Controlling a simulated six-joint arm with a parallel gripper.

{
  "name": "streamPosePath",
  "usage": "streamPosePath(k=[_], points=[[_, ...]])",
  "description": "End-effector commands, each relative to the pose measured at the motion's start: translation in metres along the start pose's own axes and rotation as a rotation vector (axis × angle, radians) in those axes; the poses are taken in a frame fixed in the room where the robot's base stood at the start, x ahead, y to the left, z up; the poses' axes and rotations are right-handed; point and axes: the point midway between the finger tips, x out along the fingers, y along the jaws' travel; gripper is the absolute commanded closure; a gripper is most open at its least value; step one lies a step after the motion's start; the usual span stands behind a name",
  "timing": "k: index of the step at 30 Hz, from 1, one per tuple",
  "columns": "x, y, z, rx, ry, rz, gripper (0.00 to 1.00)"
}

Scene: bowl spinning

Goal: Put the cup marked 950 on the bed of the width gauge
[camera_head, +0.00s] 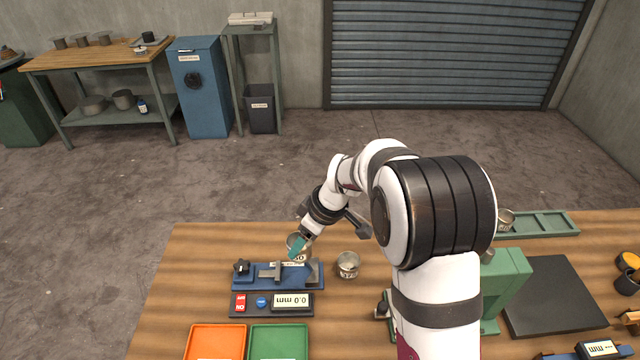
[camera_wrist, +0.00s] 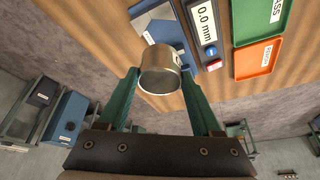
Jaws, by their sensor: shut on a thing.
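A small metal cup (camera_head: 296,242) is held between the green fingers of my gripper (camera_head: 299,249); its label is partly hidden and shows "50" in the head view. The wrist view shows the same cup (camera_wrist: 160,78) between both fingertips, its round end facing the camera. The blue width gauge (camera_head: 246,284) lies on the table just in front of the gripper, with a grey slide and upright jaws on its bed. The held cup is at the gauge's back edge in the picture; I cannot tell its height above it. The gauge also shows beyond the cup (camera_wrist: 178,32).
Another labelled metal cup (camera_head: 348,263) stands right of the gauge. The gauge readout (camera_head: 291,302) shows 0.0 mm. An orange tray (camera_head: 215,328) and a green tray (camera_head: 279,328) lie in front. A green machine (camera_head: 510,281) stands to the right. The table's left side is bare.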

Motion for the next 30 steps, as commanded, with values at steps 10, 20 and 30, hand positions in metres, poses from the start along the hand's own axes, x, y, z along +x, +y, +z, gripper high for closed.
streamPosePath(k=[10,20,30], points=[[0.042,0.0,0.013,-0.036,-0.003,-0.016,0.96],[0.066,0.001,0.022,-0.036,-0.002,-0.013,0.96],[0.067,0.001,0.023,-0.036,-0.002,-0.013,0.96]])
